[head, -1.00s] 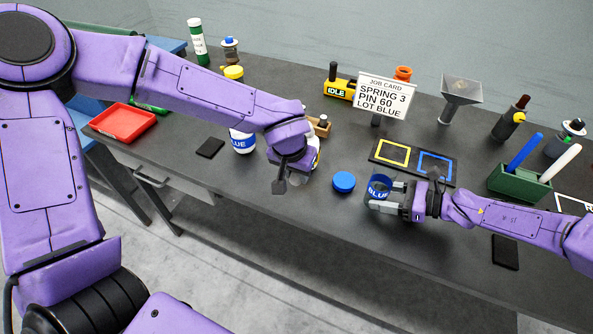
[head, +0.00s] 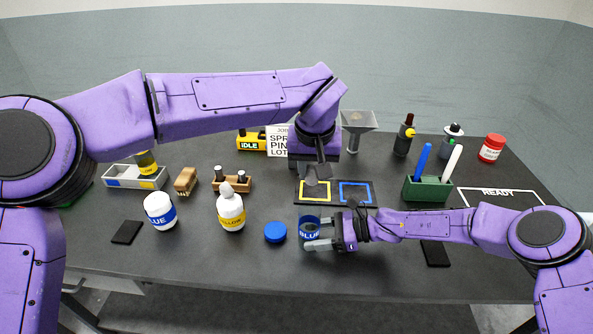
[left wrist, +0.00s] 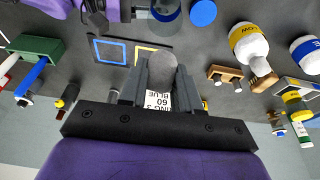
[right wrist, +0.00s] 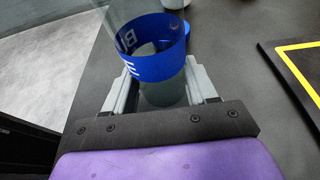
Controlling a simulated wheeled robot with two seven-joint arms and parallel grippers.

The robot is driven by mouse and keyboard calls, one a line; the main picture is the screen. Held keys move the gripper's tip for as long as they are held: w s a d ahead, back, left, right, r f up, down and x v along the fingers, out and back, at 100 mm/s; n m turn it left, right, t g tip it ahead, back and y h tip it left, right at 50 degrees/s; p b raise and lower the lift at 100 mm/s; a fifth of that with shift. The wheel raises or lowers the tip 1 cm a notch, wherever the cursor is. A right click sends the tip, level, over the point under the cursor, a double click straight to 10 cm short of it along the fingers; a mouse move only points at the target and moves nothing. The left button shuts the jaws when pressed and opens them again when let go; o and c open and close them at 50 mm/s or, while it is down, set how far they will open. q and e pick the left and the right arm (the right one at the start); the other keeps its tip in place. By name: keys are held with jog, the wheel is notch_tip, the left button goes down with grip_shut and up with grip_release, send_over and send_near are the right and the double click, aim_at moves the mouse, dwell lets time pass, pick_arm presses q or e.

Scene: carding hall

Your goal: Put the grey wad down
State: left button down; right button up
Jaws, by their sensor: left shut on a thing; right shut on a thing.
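The grey wad (left wrist: 162,68) is a roundish dark-grey lump between the fingertips of my left gripper (left wrist: 160,80), which is shut on it. In the head view my left gripper (head: 318,178) hangs over the dark board (head: 337,186), near its yellow-outlined square (head: 308,200). The gap between wad and board is hard to tell. My right gripper (head: 325,235) is shut on a clear jar with a blue band marked BLUE (head: 309,233). The right wrist view shows the jar (right wrist: 155,65) upright between the fingers, open and seemingly empty.
The blue-outlined square (head: 356,193) on the board looks empty. A blue lid (head: 275,232) lies left of the jar.

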pick_arm(q)
notch_tip(320, 180, down, 8)
jog(key=shift+r, duration=0.25)
jog(key=c, duration=0.7)
grip_release()
jog(key=shift+r, duration=0.1)
notch_tip(320, 180, up, 7)
jog(key=shift+f, duration=0.1)
